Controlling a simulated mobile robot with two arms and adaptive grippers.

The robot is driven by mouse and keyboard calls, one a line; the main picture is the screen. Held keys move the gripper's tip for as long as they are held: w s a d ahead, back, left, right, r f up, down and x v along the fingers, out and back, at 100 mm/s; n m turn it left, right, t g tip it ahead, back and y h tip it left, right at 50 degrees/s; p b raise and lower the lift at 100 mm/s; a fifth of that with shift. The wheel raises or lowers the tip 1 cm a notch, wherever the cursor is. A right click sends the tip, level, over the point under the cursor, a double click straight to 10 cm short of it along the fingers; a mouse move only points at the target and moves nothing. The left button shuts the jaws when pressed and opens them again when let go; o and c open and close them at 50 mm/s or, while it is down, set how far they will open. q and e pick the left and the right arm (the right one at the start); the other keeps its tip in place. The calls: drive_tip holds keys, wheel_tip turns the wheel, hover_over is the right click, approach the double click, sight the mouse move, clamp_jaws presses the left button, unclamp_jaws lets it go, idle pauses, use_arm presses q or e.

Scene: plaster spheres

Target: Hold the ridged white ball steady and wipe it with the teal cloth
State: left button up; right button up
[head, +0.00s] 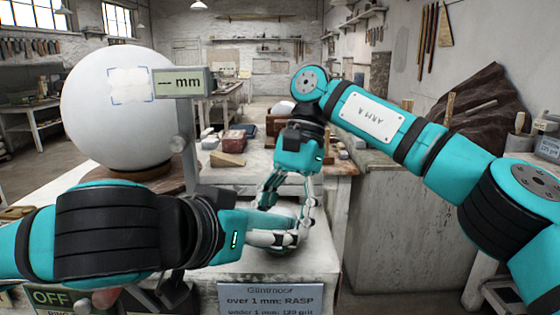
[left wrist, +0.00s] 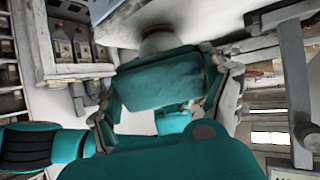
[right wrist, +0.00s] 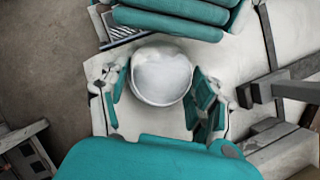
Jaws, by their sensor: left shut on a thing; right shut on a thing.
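The ridged white ball (right wrist: 161,76) lies between the fingers of my right gripper (right wrist: 160,92), which reaches down from above and is shut on it. In the head view my right gripper (head: 288,203) stands over the bench top. My left gripper (head: 278,238) comes in from the left, close beside the ball. It is shut; teal material shows between its fingers in the left wrist view and seems to be the teal cloth, but its outline is hard to tell from the teal gripper parts. Ridges on the ball are too small to make out.
A large white sphere (head: 115,110) on a wooden stand (head: 143,181) fills the left, beside a gauge marked mm (head: 180,82). A sign (head: 260,298) hangs at the bench front. Blocks and a wooden wedge (head: 228,160) lie behind the grippers.

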use_arm(q)
drive_tip(key=shift+a, duration=0.3)
drive_tip(key=shift+s+r, duration=0.1)
use_arm(e)
drive_tip(key=o, duration=1.4)
drive_tip(key=shift+c, duration=0.2)
use_arm(q)
drive_tip(key=shift+v, duration=1.15)
